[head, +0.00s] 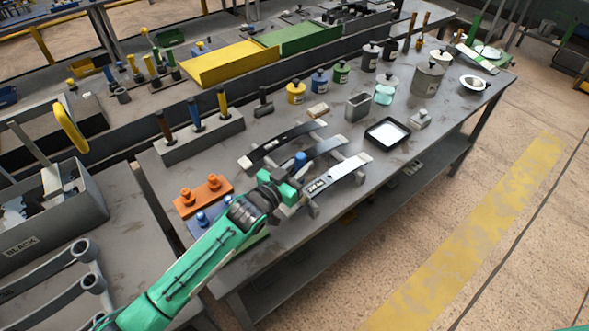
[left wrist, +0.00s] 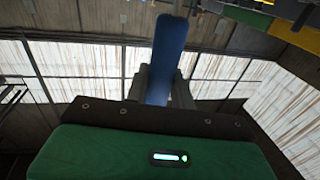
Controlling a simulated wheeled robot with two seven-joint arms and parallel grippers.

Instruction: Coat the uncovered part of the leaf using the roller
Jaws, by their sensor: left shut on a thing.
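My left gripper (head: 296,176) is shut on a blue handle (head: 300,159), which stands up between the fingers in the left wrist view (left wrist: 168,60). It looks like the roller's handle; the roller's head is hidden. The gripper is at the left part of the curved leaves on the bench. The front leaf (head: 340,173) is mostly silver, with dark marks near its left end. A middle leaf (head: 325,147) lies behind it, partly hidden by the blue handle. I cannot tell whether the roller touches a leaf. My right gripper is not in view.
A black-rimmed tray (head: 369,138) with a white inside lies right of the leaves. A grey block (head: 203,144) holding upright handles and an orange plate (head: 204,194) are to the left. Pots and cans, including a yellow pot (head: 296,97), stand behind. The bench's front edge is close.

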